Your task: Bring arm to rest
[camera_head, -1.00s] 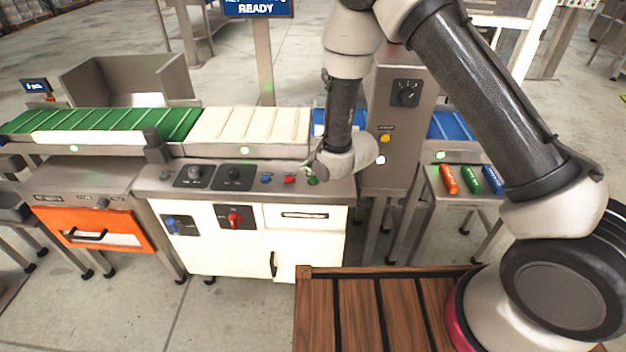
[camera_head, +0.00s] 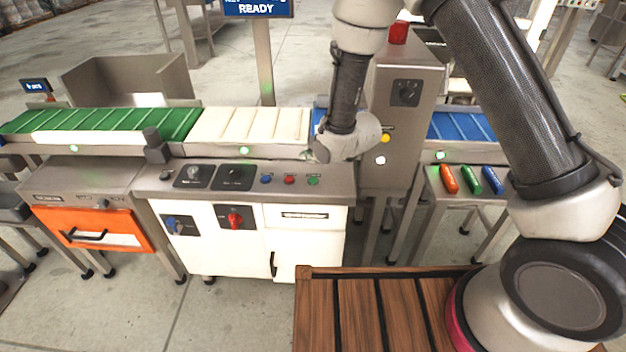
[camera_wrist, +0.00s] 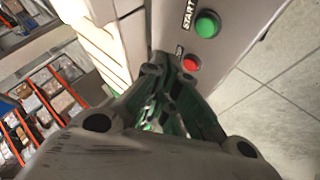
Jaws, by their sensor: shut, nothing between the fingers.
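My arm reaches in from the right in the head view. Its wrist is above the back edge of the grey control panel (camera_head: 335,183), in front of the conveyor. My gripper (camera_wrist: 172,72) is shut and empty in the wrist view, with its green-tinted fingers together. In the head view the wrist mostly hides it. The panel's green button (camera_head: 313,181), red button (camera_head: 289,180) and blue button (camera_head: 266,180) are uncovered. The wrist view shows the green START button (camera_wrist: 207,24) and the red button (camera_wrist: 191,63) beyond the fingertips. The gripper appears apart from the buttons.
A grey column (camera_head: 404,120) with a red top stands close right of the wrist. The green belt (camera_head: 100,124) and cream belt (camera_head: 250,125) run left. Orange, green and blue cylinders lie on a side stand (camera_head: 450,205). A wooden slatted deck (camera_head: 375,310) is in front.

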